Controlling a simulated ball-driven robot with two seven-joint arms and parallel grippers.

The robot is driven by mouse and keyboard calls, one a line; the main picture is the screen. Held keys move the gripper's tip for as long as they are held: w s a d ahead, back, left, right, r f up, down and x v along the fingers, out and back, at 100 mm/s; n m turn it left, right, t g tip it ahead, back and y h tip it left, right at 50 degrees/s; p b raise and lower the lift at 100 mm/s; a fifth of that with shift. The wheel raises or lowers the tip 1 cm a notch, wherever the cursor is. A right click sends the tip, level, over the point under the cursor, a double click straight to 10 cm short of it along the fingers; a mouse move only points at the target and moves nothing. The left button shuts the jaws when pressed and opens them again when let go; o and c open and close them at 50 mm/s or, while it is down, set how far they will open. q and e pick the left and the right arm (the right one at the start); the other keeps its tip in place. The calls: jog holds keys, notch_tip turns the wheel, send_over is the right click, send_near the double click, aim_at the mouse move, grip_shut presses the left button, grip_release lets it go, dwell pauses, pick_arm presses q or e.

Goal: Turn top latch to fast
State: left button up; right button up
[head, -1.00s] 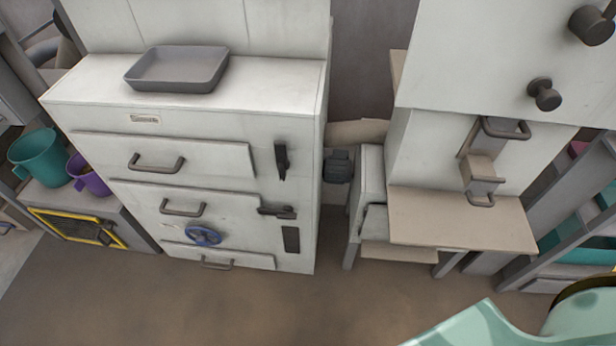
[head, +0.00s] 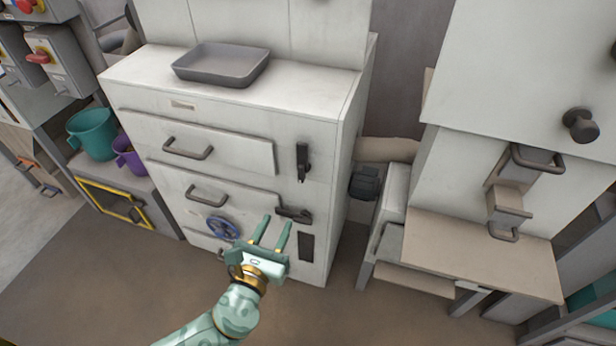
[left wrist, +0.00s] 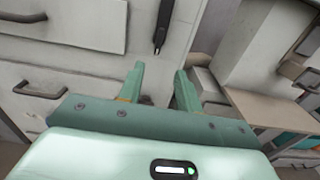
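The white cabinet (head: 240,110) has two black latches on its right side. The upper latch (head: 302,162) hangs vertically beside the top drawer. A lower latch (head: 293,214) lies roughly horizontal beside the drawer below. In the left wrist view the upper latch (left wrist: 162,28) shows at the top, beyond my fingers. My left gripper (head: 273,232) is open and empty, in front of the lower part of the cabinet and below the upper latch. It also shows in the left wrist view (left wrist: 160,85), with a clear gap between the fingers. My right gripper is not in view.
A grey tray (head: 220,66) sits on the cabinet top. A blue handwheel (head: 221,227) and a dark slot (head: 306,247) are low on the front. A beige-topped bench (head: 480,250) stands to the right. Teal (head: 92,134) and purple (head: 128,156) buckets stand left.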

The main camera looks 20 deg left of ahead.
aim_at(300, 175)
pick_arm(q)
jog(key=w+b, duration=0.1)
jog(key=w, duration=0.9)
jog(key=w+b, duration=0.1)
jog(key=w, duration=0.5)
jog(key=shift+d+b, duration=0.25)
jog(key=shift+b, duration=0.05)
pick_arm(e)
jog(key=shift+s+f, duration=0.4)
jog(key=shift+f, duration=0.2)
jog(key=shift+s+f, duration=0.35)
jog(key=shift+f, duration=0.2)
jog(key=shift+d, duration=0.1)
pick_arm(q)
jog(key=shift+s, duration=0.1)
grip_shut()
